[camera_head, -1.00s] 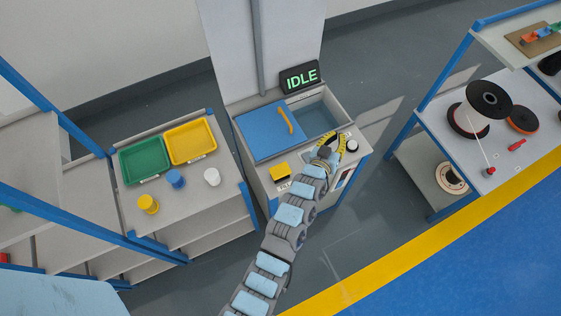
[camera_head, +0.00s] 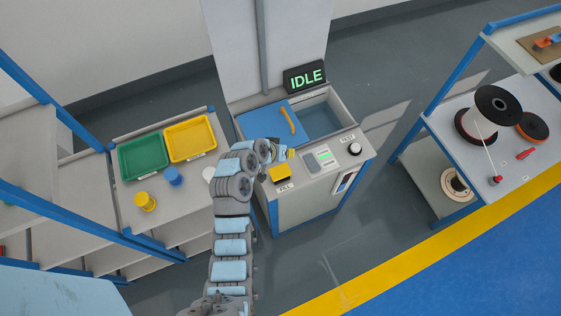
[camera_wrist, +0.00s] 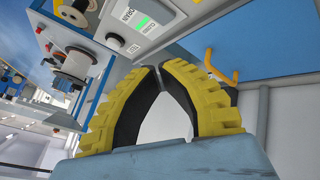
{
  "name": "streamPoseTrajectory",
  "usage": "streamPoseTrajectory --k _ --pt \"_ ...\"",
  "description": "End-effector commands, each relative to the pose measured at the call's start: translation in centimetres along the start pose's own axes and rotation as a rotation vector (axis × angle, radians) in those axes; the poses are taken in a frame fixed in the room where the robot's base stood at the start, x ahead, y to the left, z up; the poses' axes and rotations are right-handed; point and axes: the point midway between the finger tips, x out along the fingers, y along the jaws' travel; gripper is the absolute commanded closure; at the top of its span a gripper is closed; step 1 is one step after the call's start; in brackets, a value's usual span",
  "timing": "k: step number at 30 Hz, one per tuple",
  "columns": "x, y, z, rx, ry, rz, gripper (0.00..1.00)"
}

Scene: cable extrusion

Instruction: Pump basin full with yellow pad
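The yellow pad (camera_head: 280,173) sits at the left front of the station's top, above a label reading FILL. The basin (camera_head: 320,120) is behind it, its right part open with a bluish inside. A blue lid (camera_head: 262,121) with a yellow handle (camera_head: 287,120) covers the left part; the handle also shows in the wrist view (camera_wrist: 222,68). My gripper (camera_head: 291,154) is above and just behind the pad, near the lid's front edge. In the wrist view its yellow fingers (camera_wrist: 158,68) meet at the tips with nothing between them. The pad cannot be made out there.
The display (camera_head: 305,78) reads IDLE. A gauge (camera_head: 345,182) is on the cabinet's side. Green (camera_head: 143,158) and yellow trays (camera_head: 190,139) stand left; a spool rack stands right.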

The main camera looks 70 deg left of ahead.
Motion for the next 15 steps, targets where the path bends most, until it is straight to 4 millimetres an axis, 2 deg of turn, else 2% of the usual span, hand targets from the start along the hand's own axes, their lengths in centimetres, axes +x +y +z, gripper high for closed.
streamPoseTrajectory --k 4,15 --pt "-0.74 -0.89 0.82 -0.014 -0.049 0.011 1.0" --pt "-0.99 -1.05 1.17 -0.017 -0.069 0.016 1.0"
